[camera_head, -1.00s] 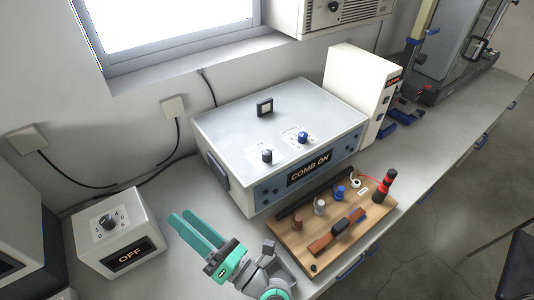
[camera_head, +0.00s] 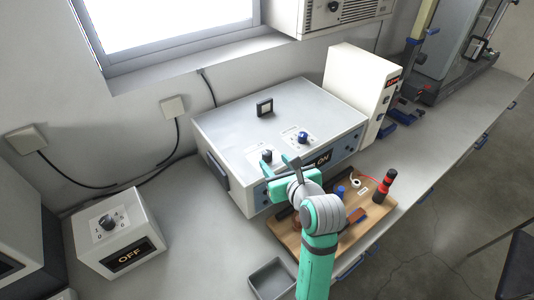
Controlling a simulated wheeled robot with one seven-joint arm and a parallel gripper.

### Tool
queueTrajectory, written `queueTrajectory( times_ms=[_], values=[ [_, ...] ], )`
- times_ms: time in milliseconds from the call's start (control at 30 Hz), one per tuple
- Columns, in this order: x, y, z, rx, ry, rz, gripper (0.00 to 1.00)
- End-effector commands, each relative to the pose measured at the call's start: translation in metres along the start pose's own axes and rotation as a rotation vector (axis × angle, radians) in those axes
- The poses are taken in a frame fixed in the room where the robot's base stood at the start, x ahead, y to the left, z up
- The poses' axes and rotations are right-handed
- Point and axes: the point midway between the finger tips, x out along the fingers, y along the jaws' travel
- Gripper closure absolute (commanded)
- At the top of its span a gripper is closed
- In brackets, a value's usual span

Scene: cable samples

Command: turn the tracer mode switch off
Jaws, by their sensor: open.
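The large grey box (camera_head: 225,125) has two knobs on its sloping top, a black knob (camera_head: 267,155) and a blue knob (camera_head: 302,137). Its front display (camera_head: 323,159) shows "ON", with the left part hidden by my gripper. My gripper (camera_head: 277,162) is open, its green fingers reaching over the box's front edge. The fingertips lie close to the black knob, one near each side; I cannot tell if they touch it. A smaller white box (camera_head: 140,215) at left has a dial knob (camera_head: 106,222) and a display reading "OFF" (camera_head: 128,254). I cannot read which knob is the tracer mode switch.
A wooden board (camera_head: 290,238) with tools lies in front of the box, partly under my arm. A red and black tool (camera_head: 383,186) stands at its right. A small grey tray (camera_head: 271,279) sits at the front. A black-framed part (camera_head: 264,107) stands on the box top.

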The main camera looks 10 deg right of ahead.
Motion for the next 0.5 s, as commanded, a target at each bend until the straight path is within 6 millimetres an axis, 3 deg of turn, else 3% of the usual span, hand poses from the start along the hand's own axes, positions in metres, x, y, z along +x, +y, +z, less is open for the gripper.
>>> queueTrajectory(
  times_ms=[300,500],
  values=[
    [0.055,-0.003,0.0,0.002,0.0,-0.003,0.55],
    [0.077,-0.003,0.0,0.002,-0.001,-0.002,0.55]
  ],
)
